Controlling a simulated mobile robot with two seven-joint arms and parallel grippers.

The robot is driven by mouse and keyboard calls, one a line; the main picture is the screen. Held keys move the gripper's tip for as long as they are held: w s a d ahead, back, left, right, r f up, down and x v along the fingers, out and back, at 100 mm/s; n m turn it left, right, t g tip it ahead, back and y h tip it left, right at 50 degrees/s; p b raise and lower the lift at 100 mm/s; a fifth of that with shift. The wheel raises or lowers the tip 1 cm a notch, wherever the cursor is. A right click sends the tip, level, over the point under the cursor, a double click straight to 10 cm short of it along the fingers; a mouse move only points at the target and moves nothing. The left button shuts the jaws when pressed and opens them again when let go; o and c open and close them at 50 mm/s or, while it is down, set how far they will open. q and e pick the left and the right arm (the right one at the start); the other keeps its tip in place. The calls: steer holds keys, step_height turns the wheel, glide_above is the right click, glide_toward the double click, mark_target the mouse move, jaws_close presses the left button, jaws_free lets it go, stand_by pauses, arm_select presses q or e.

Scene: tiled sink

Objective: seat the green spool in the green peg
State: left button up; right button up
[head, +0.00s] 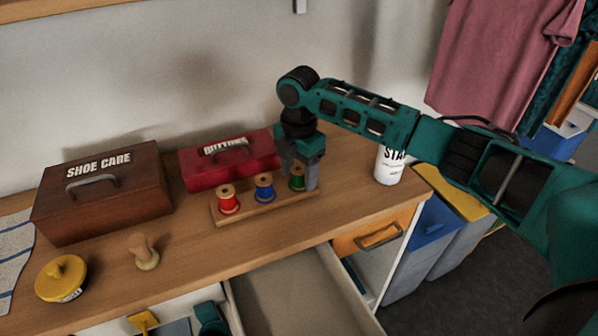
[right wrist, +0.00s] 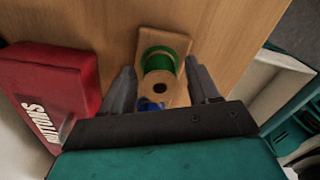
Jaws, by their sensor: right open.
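The green spool (head: 296,181) stands upright at the right end of a wooden rack (head: 268,207), in line with a red spool (head: 228,199) and a blue spool (head: 264,187). In the right wrist view, the green spool (right wrist: 158,84) shows its pale top flange with a dark centre hole, and green shows below it. The green peg itself cannot be made out. My right gripper (head: 300,171) is over the green spool from above, pointing down. In the right wrist view its fingers (right wrist: 162,78) are open, one on either side of the spool. My left gripper is not in view.
A red buttons box (head: 230,172) stands close behind the rack. A brown shoe care box (head: 104,195) is at the left. A white can (head: 389,168) stands right of my gripper. A yellow round tin (head: 61,278) and a wooden-handled object (head: 145,253) sit front left. A drawer (head: 290,297) is open below.

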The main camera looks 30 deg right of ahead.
mark_target(299, 172)
step_height(299, 172, up, 12)
stand_by(0.4)
steer(key=shift+f, duration=0.1)
stand_by(0.3)
